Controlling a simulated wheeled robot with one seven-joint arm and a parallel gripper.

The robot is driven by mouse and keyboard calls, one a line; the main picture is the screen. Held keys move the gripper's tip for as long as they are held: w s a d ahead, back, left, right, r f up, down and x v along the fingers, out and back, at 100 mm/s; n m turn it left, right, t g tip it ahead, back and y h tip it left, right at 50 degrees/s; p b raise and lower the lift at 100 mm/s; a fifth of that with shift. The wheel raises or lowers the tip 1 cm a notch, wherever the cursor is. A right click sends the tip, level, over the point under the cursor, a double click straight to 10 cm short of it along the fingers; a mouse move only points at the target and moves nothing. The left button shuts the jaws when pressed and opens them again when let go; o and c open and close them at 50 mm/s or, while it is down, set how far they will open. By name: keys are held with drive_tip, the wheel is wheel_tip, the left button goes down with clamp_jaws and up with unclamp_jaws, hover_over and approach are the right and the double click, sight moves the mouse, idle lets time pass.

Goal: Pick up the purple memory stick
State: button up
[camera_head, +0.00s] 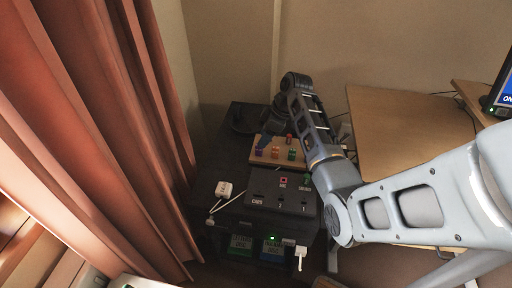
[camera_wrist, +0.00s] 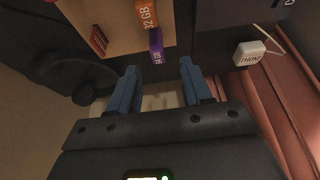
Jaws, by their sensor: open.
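The purple memory stick (camera_wrist: 156,46) stands at the edge of a wooden board in the wrist view, its side label only partly legible. It also shows in the head view (camera_head: 259,152), at the left of the board's front row. My gripper (camera_wrist: 159,78) is open, with its two blue fingers apart and nothing between them. In the wrist view the stick appears just beyond the fingertips, roughly in line with the gap.
The wooden board (camera_wrist: 115,22) also bears an orange stick (camera_wrist: 147,13) right beside the purple one and a red stick (camera_wrist: 98,40). A green stick (camera_head: 292,155) stands farther right. A white phone charger (camera_wrist: 249,53) and a dark switch panel (camera_head: 282,195) are near. A curtain (camera_head: 120,120) hangs at left.

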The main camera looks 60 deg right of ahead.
sight(259, 151)
drive_tip(key=x, duration=0.6)
drive_tip(key=shift+d, duration=0.15)
clamp_jaws()
